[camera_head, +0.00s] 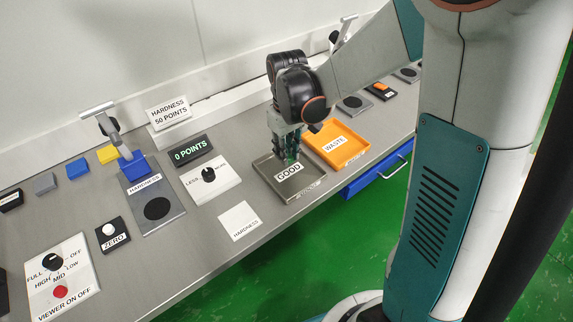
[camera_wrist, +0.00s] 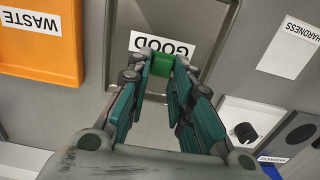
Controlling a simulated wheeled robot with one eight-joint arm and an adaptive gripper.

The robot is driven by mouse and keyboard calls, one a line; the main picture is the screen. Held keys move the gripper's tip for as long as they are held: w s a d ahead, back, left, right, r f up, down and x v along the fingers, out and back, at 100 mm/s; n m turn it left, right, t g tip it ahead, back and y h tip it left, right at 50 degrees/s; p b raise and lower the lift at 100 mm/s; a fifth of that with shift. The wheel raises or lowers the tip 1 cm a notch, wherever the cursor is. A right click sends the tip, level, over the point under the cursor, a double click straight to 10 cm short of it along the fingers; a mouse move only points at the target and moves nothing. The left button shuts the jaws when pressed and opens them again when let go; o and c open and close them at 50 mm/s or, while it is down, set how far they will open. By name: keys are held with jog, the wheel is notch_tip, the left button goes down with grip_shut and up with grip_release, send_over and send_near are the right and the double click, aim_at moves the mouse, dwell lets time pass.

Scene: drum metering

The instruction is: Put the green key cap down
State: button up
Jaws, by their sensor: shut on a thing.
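The green key cap (camera_wrist: 162,65) is between the fingertips of my gripper (camera_wrist: 160,68) in the wrist view, and the jaws are shut on it. In the head view my gripper (camera_head: 289,153) points down over the grey GOOD tray (camera_head: 262,166), and the cap there is mostly hidden by the fingers. The GOOD tray also shows in the wrist view (camera_wrist: 205,20), with its label just beyond the cap. I cannot tell whether the cap touches the tray floor.
The orange WASTE tray (camera_head: 352,156) stands right beside the GOOD tray. A blue drawer (camera_head: 376,176) is below the bench edge.

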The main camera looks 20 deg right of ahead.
aim_at(287, 170)
jog(key=shift+f+b, duration=0.85)
jog(key=shift+f, duration=1.5)
jog(key=o, duration=0.7)
jog(key=shift+o, duration=0.2)
